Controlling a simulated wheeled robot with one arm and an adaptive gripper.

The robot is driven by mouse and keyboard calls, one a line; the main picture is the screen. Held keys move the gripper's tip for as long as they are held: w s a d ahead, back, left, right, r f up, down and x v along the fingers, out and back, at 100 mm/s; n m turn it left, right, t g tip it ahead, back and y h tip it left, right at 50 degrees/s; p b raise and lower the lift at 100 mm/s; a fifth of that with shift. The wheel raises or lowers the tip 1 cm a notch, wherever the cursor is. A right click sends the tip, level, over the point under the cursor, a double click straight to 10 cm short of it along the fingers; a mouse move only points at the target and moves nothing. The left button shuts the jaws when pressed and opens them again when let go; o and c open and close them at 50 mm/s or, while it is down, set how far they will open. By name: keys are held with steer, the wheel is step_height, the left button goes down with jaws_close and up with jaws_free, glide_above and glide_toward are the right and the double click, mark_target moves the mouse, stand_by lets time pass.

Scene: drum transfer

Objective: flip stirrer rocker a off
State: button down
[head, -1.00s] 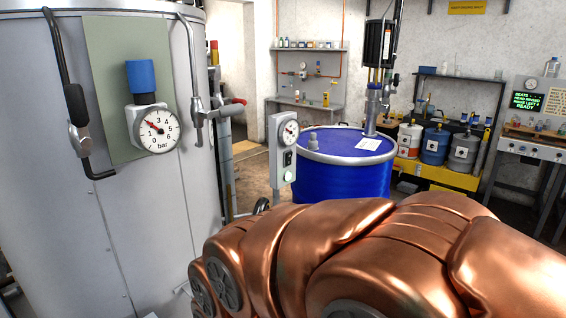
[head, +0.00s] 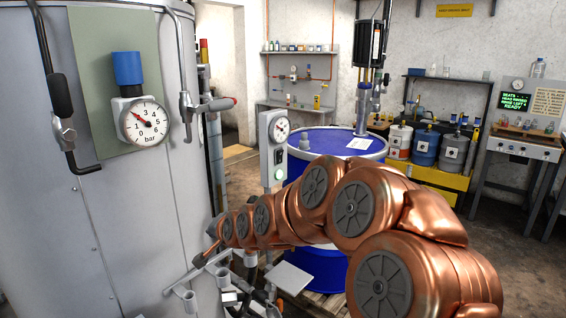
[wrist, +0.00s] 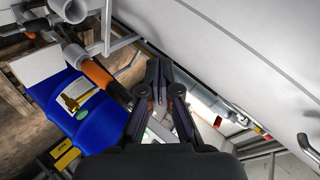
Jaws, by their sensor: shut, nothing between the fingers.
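A grey control box (head: 266,150) on a post carries a round gauge, a small dark rocker switch (head: 278,156) and a green round button below it. The rocker is too small for me to tell its position, and I see no letter on it. In the head view my gripper is hard to make out at the far end of my copper arm, low and left of the box. In the wrist view my gripper (wrist: 158,64) is shut and empty, its fingertips together. I cannot make out the rocker in the wrist view.
A tall grey tank (head: 110,220) with a pressure gauge (head: 144,123) and handles stands close on the left. A blue drum (head: 318,270) stands behind my arm; it also shows in the wrist view (wrist: 55,105). A yellow stand (head: 440,176) with containers is at the back right.

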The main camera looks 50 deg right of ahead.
steer(key=s+d+r+m+t+h, duration=0.1)
steer(key=d+r+m+h, duration=0.1)
steer(key=d, duration=0.7)
steer(key=s+d+r+m+t+h+b, duration=0.1)
steer(key=d+r+m+h, duration=0.1)
steer(key=d+m+h, duration=0.3)
steer(key=s+d+r+m+h, duration=0.1)
steer(key=d+r+m+h, duration=0.2)
steer(key=d, duration=1)
steer(key=m+h, duration=0.1)
steer(key=m, duration=0.2)
steer(key=shift+s+d+t, duration=0.15)
steer(key=shift+d+t, duration=0.25)
steer(key=shift+r, duration=0.1)
steer(key=p, duration=0.3)
glide_toward(282, 154)
steer(key=d, duration=0.4)
steer(key=shift+w+d+r+p, duration=0.15)
steer(key=shift+w+p, duration=0.1)
steer(key=shift+w, duration=0.5)
steer(key=shift+w+a+r+p, duration=0.1)
steer(key=shift+w+p, duration=0.2)
steer(key=shift+w, duration=0.5)
steer(key=shift+w+d+r+p, duration=0.15)
steer(key=shift+w+p, duration=0.1)
steer(key=shift+w, duration=0.5)
steer(key=shift+a, duration=0.1)
